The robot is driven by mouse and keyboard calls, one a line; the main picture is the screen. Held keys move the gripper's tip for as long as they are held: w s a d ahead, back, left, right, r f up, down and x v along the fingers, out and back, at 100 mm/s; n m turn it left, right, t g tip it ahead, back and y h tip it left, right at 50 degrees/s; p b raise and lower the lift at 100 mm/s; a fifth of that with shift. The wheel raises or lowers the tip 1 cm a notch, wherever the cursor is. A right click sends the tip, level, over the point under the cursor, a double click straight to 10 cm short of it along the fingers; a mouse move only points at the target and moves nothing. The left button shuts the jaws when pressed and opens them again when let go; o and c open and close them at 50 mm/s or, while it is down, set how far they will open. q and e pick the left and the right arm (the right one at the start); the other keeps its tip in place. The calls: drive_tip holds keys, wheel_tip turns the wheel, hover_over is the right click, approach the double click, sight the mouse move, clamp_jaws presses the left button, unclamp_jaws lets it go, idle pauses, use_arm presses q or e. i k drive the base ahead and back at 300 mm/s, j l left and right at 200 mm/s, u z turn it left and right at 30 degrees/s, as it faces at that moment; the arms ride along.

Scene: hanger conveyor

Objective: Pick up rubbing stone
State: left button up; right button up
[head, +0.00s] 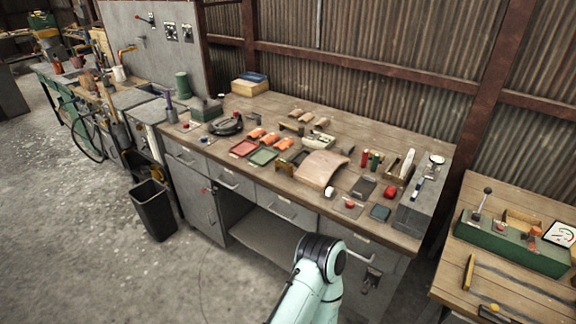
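I cannot say for sure which object is the rubbing stone. A dark grey rectangular block (363,187) lies flat on the right part of the wooden workbench (335,123) and may be it. A smaller dark teal block (380,213) lies nearer the front edge. A pale green arm of mine with a black joint rises from the bottom middle, in front of the bench drawers. No gripper fingers can be made out, and nothing on the bench is being touched.
A curved tan sheet (321,169) lies left of the grey block. A red-topped item (349,204) is near the front edge, and a long grey case (420,199) stands at the right end. A black bin (153,209) stands on the floor.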

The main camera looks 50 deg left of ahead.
sight(347, 150)
drive_tip(key=u, duration=1.6)
drive_tip(key=i+j, duration=0.2)
drive_tip(key=j, duration=0.2)
drive_tip(key=i+j+z, duration=0.15)
drive_tip(key=j, duration=0.2)
drive_tip(key=i+j, duration=0.2)
drive_tip(key=j, duration=0.2)
drive_tip(key=i+z, duration=0.05)
